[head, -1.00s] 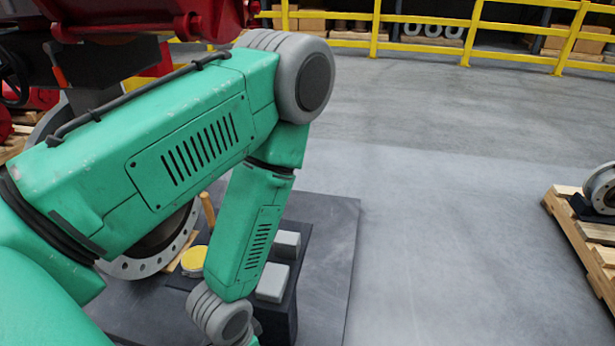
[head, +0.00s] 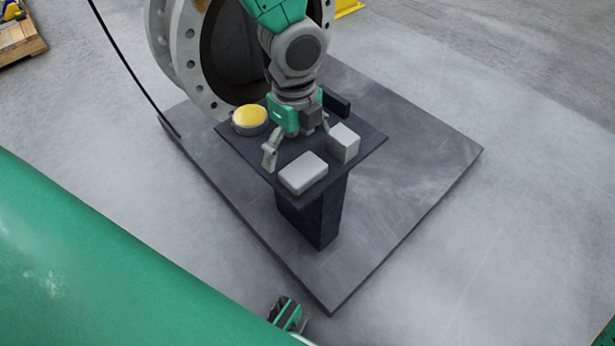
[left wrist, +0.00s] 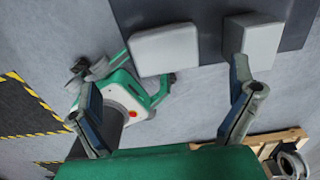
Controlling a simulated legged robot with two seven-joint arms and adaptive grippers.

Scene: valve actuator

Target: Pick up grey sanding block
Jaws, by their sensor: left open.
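Two grey blocks lie on a small dark stand. One, a low block (head: 303,173), lies at the stand's near edge; the other, a taller block (head: 343,143), is to its right and farther back. I cannot tell which is the sanding block. My left gripper (head: 296,143) is open and empty, pointing down just behind the low block and left of the taller one. In the left wrist view, the low block (left wrist: 163,50) shows ahead between the open fingers, and the taller block (left wrist: 256,42) is beyond the right finger, which partly covers it. My right gripper is not clearly seen.
A round tin with a yellow top (head: 250,117) stands left of my gripper. A large flanged pipe (head: 190,55) rises behind. The stand (head: 315,215) sits on a dark floor plate (head: 420,150). The floor at right is clear.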

